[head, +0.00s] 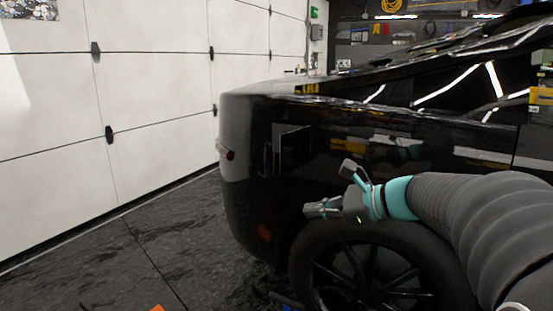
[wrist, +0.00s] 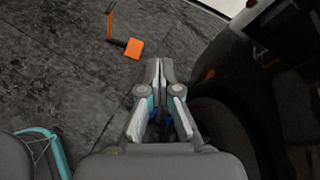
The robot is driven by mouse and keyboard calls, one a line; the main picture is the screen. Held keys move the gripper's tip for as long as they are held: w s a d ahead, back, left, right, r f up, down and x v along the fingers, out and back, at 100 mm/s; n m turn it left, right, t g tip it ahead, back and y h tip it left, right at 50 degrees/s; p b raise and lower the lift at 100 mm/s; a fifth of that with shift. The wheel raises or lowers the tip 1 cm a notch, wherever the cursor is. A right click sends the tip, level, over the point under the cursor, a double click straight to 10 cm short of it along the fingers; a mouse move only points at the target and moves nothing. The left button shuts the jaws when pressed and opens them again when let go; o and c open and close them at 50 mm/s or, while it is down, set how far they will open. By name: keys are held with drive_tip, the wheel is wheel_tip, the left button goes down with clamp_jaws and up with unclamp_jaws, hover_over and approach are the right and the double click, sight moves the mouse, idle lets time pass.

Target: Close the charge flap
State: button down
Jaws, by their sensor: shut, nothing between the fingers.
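The black car (head: 400,130) stands with its glossy side toward me. The charge flap (head: 292,150) looks like a dark panel with a thin pale edge, standing out from the car's side above and left of the wheel. Reflections make its exact angle hard to tell. In the wrist view only a dark shape with a pale edge shows at the right on the car, and I cannot tell if it is the flap. My gripper (head: 312,210) is shut and empty, below and slightly right of the flap, over the wheel arch. Its closed fingers also show in the wrist view (wrist: 158,72).
The front wheel (head: 370,275) is just below my gripper. An orange-ended tool (wrist: 133,48) lies on the dark floor. A white panelled garage door (head: 150,90) runs along the left. The floor between door and car is mostly clear.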

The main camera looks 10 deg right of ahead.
sight(292, 156)
drive_tip(key=w+d+r+m+t+y, duration=0.2)
drive_tip(key=w+d+r+m+t, duration=0.3)
drive_tip(key=w+d+m, duration=0.4)
drive_tip(key=w+a+n, duration=0.1)
drive_tip(key=w+a, duration=0.3)
drive_tip(key=w+a+n, duration=0.1)
drive_tip(key=w+a, duration=0.3)
drive_tip(key=shift+w+a+r+p, duration=0.2)
drive_tip(key=shift+w+a+p, duration=0.05)
drive_tip(key=shift+a+p, duration=0.15)
